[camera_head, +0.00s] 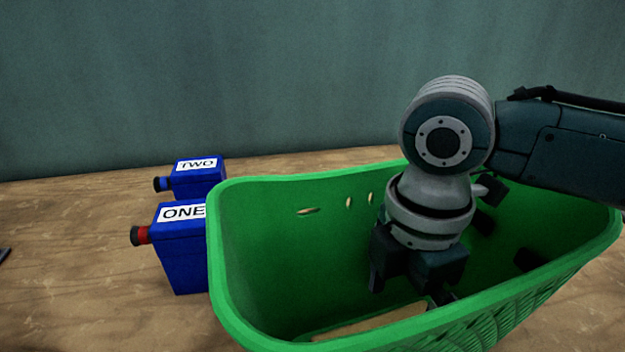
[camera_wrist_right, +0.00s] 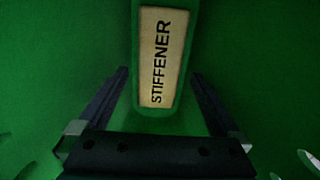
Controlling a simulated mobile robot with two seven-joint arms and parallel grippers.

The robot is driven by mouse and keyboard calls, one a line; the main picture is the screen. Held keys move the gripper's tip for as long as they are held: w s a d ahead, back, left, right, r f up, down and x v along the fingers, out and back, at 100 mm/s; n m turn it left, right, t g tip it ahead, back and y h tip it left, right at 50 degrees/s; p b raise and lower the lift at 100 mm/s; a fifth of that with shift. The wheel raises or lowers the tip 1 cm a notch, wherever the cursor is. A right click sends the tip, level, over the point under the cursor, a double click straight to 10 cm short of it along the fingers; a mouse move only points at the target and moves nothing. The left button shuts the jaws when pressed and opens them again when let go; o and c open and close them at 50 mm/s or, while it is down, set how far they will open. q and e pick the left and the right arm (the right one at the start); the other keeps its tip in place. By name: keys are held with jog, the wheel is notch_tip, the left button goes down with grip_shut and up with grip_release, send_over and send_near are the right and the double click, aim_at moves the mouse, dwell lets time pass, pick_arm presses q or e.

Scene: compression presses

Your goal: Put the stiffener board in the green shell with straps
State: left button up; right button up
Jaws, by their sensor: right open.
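The green shell (camera_head: 228,262) is a large open basket-like container with several slots in its wall. The stiffener board (camera_wrist_right: 160,57), a flat beige piece marked STIFFENER, lies at the bottom inside the shell. In the head view, part of a beige surface that looks like the board (camera_head: 375,321) shows low behind the near rim. My right gripper (camera_head: 412,290) reaches down into the shell, open and empty, above the board. In the right wrist view the fingers stand apart on either side of the board's near end. My left gripper is not in view. I see no straps clearly.
Two blue boxes, ONE (camera_head: 182,250) with a red knob and TWO (camera_head: 200,180) with a dark knob, stand left of the shell. ONE is close to the shell's wall. A small dark item (camera_head: 4,254) is cut off at the left edge. The wooden table (camera_head: 80,270) is otherwise clear there.

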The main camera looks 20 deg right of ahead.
notch_tip(320, 180, up, 7)
jog(key=p, duration=0.1)
jog(key=shift+r, duration=0.2)
